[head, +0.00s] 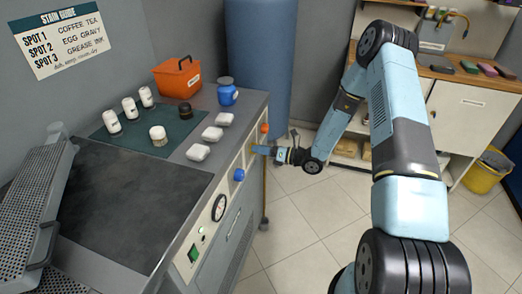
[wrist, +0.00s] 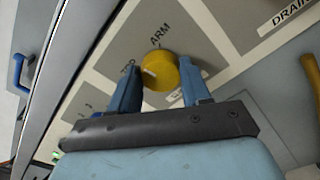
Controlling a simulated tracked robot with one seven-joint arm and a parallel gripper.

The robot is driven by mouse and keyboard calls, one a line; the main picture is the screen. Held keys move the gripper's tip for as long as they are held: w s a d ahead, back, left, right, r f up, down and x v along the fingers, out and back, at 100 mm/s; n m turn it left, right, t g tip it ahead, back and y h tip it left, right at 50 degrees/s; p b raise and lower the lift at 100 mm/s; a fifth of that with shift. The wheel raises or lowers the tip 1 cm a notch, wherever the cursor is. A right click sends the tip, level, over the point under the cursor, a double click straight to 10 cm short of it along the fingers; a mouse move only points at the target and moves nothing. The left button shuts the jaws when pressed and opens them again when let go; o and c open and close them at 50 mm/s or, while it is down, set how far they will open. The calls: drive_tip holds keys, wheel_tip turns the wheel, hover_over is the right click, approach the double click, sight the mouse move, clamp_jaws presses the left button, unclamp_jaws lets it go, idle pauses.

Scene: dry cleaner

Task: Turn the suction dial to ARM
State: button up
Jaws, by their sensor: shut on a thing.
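The suction dial (wrist: 160,72) is a round yellow knob on a grey plate in the wrist view. A small pale mark shows at its left side. The word ARM (wrist: 160,34) is printed on the plate just above the dial, and another label to the left is partly covered by a finger. My gripper (wrist: 156,88) is shut on the dial, with one blue finger on each side of it. In the head view my gripper (head: 258,150) reaches the front panel of the workbench from the right, and the dial is too small and covered to make out.
A blue knob (head: 239,175), a gauge (head: 219,207) and an orange knob (head: 264,128) sit on the same panel. A DRAIN label (wrist: 292,16) is right of the dial. Bottles, white blocks and an orange box (head: 177,78) stand on the bench.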

drive_tip(key=m, duration=1)
drive_tip(key=shift+w+d+f+m, duration=0.15)
drive_tip(key=shift+w+f+m, duration=0.1)
drive_tip(key=shift+m, duration=0.05)
drive_tip(key=shift+s, duration=0.1)
idle(0.3)
drive_tip(key=o, duration=1)
drive_tip(key=v, duration=1.3)
drive_tip(key=shift+s+d, duration=0.1)
drive_tip(key=shift+d, duration=0.25)
